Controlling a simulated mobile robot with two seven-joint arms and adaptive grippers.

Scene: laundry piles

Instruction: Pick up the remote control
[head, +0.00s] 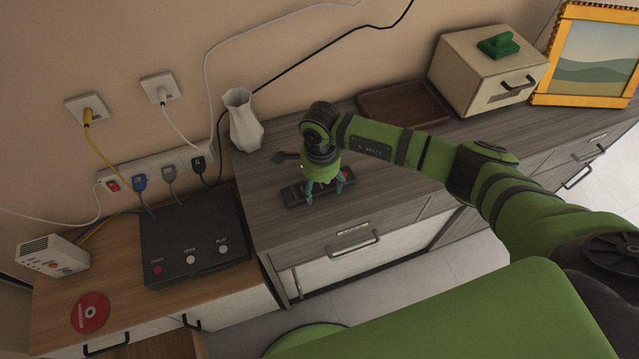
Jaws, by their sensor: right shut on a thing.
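The remote control (292,195) is a dark, flat, long bar lying on the grey wooden cabinet top (260,222), near its front edge. A small red spot shows near its right end. My right gripper (325,196) points down over the middle of the remote, with its teal fingers around it, and is shut on it. The remote appears at or very near the cabinet surface; I cannot tell whether it is lifted. The gripper hides the remote's middle. My left gripper is not in view.
A white vase (244,122) stands behind the remote. A brown tray (405,104), a beige box (487,72) and a yellow-framed picture (590,60) are to the right. A black console (192,240), a power strip (150,172) with cables, and a red disc (90,312) are left.

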